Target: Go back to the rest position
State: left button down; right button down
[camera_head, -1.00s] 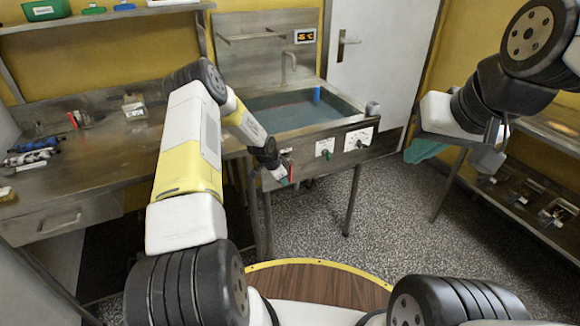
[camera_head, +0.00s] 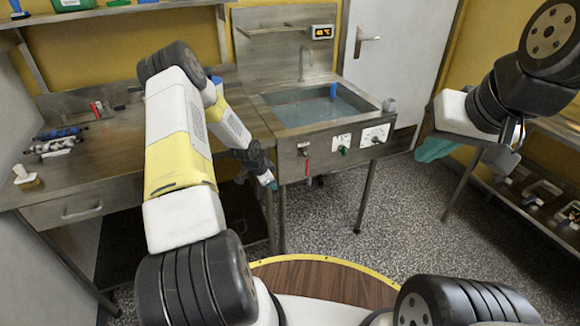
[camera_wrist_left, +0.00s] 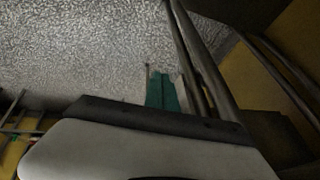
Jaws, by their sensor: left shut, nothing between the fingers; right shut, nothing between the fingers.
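My left arm reaches forward in the head view. My left gripper (camera_head: 270,182), with a teal tip, is shut and empty in front of the sink's left end. It is low and to the left of a red handle (camera_head: 307,168), with a gap between them. The wrist view shows teal fingertips (camera_wrist_left: 162,92) over the speckled floor. My right arm is folded up at the right. Its teal fingers, my right gripper (camera_head: 437,148), hang below a white link, shut, with nothing seen in them.
The sink (camera_head: 318,140) holds water and has dials on its front. A workbench (camera_head: 105,160) with small tools runs along the left. A shelf rack (camera_head: 535,200) stands at the right behind my right arm. The floor (camera_head: 400,230) between is open.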

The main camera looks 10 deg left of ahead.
pick_arm(q)
jog(key=shift+s+a, duration=0.3)
jog(key=shift+s, duration=0.05)
